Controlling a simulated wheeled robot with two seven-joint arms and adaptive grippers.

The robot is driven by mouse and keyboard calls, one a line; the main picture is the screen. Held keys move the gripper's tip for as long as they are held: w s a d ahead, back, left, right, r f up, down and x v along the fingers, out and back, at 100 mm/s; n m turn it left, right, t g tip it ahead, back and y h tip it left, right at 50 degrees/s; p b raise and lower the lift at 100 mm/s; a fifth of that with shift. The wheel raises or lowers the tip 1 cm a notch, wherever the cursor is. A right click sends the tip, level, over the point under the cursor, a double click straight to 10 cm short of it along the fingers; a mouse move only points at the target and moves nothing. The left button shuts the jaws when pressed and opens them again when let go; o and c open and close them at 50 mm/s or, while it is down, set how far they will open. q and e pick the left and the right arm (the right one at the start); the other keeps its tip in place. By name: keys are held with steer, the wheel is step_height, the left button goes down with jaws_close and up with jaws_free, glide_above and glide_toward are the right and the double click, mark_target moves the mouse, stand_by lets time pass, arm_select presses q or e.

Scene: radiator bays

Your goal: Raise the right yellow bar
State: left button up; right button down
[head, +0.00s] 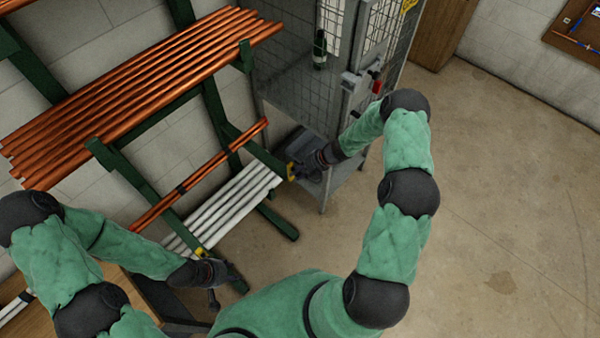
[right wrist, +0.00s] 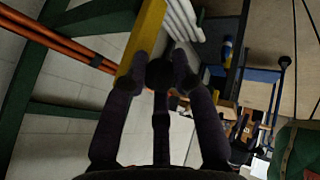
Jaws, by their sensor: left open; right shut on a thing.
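The right yellow bar (head: 291,172) is the yellow end of a green rack arm. In the head view only a small piece of it shows beside my right gripper (head: 303,169). In the right wrist view the yellow bar (right wrist: 142,42) runs up from the fingers, and my right gripper (right wrist: 164,72) is shut on it at its edge. The fingers hide part of the bar. Another yellow piece (head: 201,253) shows on the left green arm, close to my left gripper (head: 211,281), which is open. Whether the left fingers touch it cannot be told.
White pipes (head: 226,208) lie across the lower rack arms, with thin copper pipes (head: 200,174) behind. Many copper pipes (head: 140,92) fill the upper level. A wire cage (head: 340,30) with a shelf stands behind my right gripper. The floor (head: 480,200) at right is clear.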

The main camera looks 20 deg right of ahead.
steer(key=shift+w+r, duration=0.35)
steer(key=shift+w, duration=0.15)
steer(key=c, duration=1.1)
jaws_free()
steer(key=shift+c, duration=0.2)
steer(key=shift+w, duration=0.15)
steer(key=v, duration=1.1)
steer(key=shift+s+d, duration=0.35)
steer(key=shift+s, duration=0.1)
